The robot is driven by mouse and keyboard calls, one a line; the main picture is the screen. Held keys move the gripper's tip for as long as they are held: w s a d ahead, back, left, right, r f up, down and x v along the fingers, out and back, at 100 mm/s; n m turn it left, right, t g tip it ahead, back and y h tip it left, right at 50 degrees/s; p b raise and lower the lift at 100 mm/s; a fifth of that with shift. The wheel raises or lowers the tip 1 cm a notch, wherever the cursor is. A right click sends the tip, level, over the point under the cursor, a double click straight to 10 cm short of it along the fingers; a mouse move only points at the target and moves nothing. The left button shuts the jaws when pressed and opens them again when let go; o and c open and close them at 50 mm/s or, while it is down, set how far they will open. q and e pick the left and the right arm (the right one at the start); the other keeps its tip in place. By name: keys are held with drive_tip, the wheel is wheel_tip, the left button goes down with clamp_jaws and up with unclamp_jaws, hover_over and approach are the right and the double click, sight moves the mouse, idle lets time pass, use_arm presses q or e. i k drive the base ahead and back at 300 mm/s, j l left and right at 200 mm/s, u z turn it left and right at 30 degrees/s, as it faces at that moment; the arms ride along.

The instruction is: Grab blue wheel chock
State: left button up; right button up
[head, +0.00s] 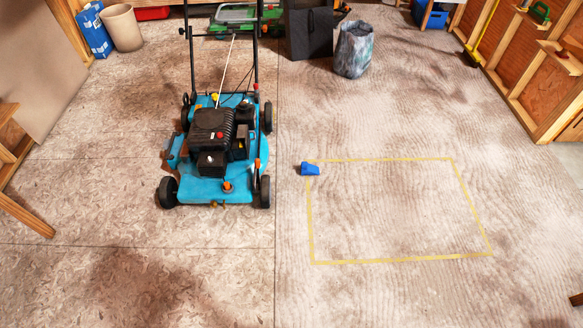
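A small blue wheel chock (310,169) lies on the concrete floor in the head view, at the far left corner of a yellow taped rectangle (398,258). It sits a little to the right of a teal lawn mower (218,189), apart from its front right wheel. Neither of my grippers shows in this view.
The mower stands on a wood-board floor (100,215) at left. A mottled bin (353,50), a dark box (309,33), a beige bin (122,27) and a blue package (92,31) stand at the back. The floor inside and in front of the taped rectangle is clear.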

sight(307, 169)
drive_tip(key=i+l+u, duration=0.3)
drive_tip(key=u, duration=0.15)
drive_tip(key=i+l+u, duration=0.2)
drive_tip(key=l+u, duration=0.25)
drive_tip(key=j, duration=0.1)
